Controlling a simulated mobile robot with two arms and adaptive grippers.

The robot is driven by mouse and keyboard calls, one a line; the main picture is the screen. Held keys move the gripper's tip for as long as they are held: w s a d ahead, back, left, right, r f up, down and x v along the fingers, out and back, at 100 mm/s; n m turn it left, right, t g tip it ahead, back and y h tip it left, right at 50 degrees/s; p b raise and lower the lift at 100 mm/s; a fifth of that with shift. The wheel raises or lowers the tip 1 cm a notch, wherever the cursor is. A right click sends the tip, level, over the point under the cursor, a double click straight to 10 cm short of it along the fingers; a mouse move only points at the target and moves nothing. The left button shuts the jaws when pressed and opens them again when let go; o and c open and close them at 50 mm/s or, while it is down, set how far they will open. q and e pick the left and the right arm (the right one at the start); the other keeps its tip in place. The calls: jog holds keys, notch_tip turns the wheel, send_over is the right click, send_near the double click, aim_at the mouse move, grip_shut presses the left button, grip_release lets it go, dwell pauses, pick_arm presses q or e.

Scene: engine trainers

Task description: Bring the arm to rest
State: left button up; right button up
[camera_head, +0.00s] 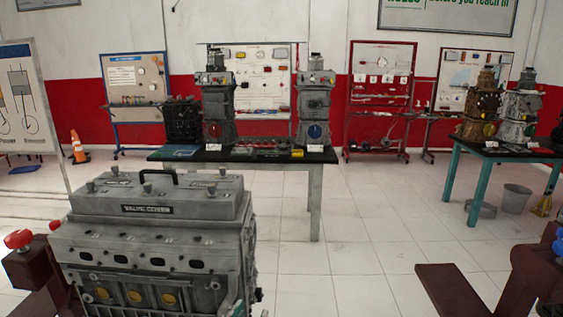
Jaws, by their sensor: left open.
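I cannot make out the shape of my left gripper clearly against the dark parts low in the picture, and I see nothing held. My right gripper is not in view. A grey engine block (165,235) with a black-handled valve cover stands close in front of me at the lower left. Its lower part is cut off by the picture's bottom edge.
A dark red part with a red knob (18,240) is at the left edge. Another dark red structure (450,290) is at the lower right. Behind are a black-topped table (315,158) and a teal-legged table (453,172), both bearing engines. Floor (350,240) between is clear.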

pick_arm(q)
jog(key=s+a+f+g+y, duration=0.1)
jog(key=s+a+f+g, duration=0.4)
jog(key=s, duration=0.5)
jog(key=s+a+f+g+y, duration=0.1)
jog(key=s+a+f+g, duration=0.25)
jog(key=s+f, duration=0.4)
jog(key=s+a+f+g+y, duration=0.25)
jog(key=s+a+f, duration=0.2)
jog(key=s, duration=0.65)
notch_tip(320, 180, down, 27)
jog(key=s+g, duration=0.2)
jog(key=s+a+f+g, duration=0.1)
jog(key=s+a+f, duration=0.2)
jog(key=s+f, duration=1.1)
jog(key=shift+s+a+f+h, duration=0.15)
jog(key=shift+s+a+h, duration=0.25)
jog(key=shift+s, duration=0.6)
